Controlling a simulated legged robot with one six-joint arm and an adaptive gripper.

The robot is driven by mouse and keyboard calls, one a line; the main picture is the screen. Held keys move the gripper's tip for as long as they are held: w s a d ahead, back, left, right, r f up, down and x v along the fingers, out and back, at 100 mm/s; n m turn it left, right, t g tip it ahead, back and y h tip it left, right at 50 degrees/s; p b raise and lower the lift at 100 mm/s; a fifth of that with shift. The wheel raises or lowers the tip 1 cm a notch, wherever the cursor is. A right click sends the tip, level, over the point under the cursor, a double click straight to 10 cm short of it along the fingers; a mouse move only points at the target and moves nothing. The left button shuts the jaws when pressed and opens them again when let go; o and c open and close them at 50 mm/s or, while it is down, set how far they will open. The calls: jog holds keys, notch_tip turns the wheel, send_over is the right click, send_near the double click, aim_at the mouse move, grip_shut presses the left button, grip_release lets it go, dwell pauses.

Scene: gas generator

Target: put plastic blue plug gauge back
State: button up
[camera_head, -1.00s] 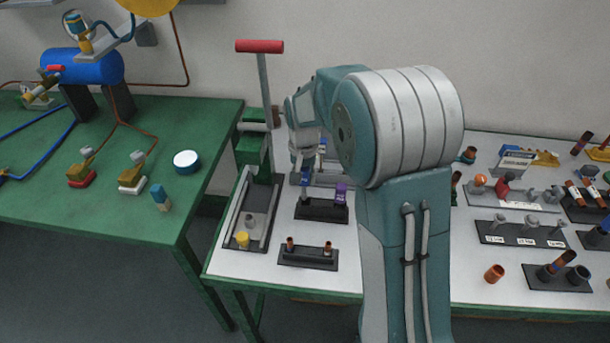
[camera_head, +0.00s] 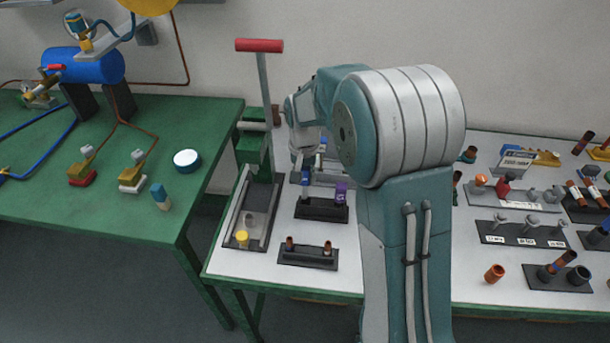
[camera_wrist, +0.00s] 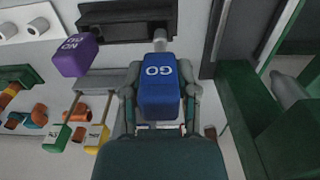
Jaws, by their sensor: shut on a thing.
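The blue plug gauge, marked GO, (camera_wrist: 160,88) is between the two fingers of my gripper (camera_wrist: 158,96), which is shut on its blue handle. Its grey metal end points away from my gripper, toward the black holder (camera_wrist: 120,25). In the head view the blue gauge (camera_head: 306,177) stands nearly upright over the left end of the black holder (camera_head: 325,213). I cannot tell whether its tip sits in the hole. A purple NO GO gauge (camera_head: 341,191) stands at the holder's right end; it also shows in the wrist view (camera_wrist: 73,54).
A grey tray (camera_head: 262,205) with a yellow-topped piece lies left of the holder. A lever press with a red handle (camera_head: 259,46) rises behind it. A small rack with brown pieces (camera_head: 308,259) is in front.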

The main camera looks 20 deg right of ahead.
aim_at(305, 191)
jog(key=shift+f, duration=0.15)
jog(key=shift+f, duration=0.35)
jog(key=shift+f, duration=2.2)
jog(key=o, duration=1)
jog(key=shift+r, duration=0.1)
